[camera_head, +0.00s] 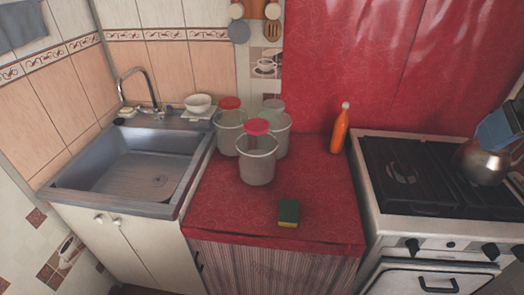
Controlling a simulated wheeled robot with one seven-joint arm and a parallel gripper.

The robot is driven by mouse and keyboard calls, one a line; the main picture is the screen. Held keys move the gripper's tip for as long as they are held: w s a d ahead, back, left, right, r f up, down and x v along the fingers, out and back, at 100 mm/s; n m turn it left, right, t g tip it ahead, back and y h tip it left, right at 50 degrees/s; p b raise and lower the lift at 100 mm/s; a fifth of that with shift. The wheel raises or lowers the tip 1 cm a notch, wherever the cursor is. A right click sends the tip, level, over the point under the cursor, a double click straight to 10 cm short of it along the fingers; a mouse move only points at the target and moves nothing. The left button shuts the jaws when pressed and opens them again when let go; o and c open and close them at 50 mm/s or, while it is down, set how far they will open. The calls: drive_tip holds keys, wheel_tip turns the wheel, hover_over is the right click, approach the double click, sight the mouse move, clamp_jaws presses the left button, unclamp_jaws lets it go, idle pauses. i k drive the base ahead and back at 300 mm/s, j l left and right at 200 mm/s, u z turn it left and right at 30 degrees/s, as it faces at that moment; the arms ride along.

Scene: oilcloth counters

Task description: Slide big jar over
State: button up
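Three translucent jars stand close together on the red counter (220,205). The front jar (257,172) has a pinkish-red top and looks the largest, though it is also the nearest. The back-left jar (228,138) has a red top. The back-right jar (277,141) has a pale grey top and is partly hidden by the front jar. I cannot tell for sure which one is the big jar, or whether they touch. My gripper is not recognisable in this view.
A green and yellow sponge (288,213) lies near the counter's front edge. An orange bottle (340,130) stands at the back right. A sink (135,168) adjoins on the left, a stove (430,180) with a steel kettle (482,165) on the right. The counter's front left is clear.

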sight(257, 155)
drive_tip(key=i+j+u, duration=0.1)
drive_tip(key=j, duration=0.35)
drive_tip(key=i+j+u, duration=0.1)
drive_tip(key=j, duration=0.3)
drive_tip(key=i+j+u, duration=0.1)
drive_tip(key=j, duration=0.35)
drive_tip(key=i+j, duration=0.3)
drive_tip(key=i+j+u, duration=0.15)
drive_tip(key=j, duration=0.35)
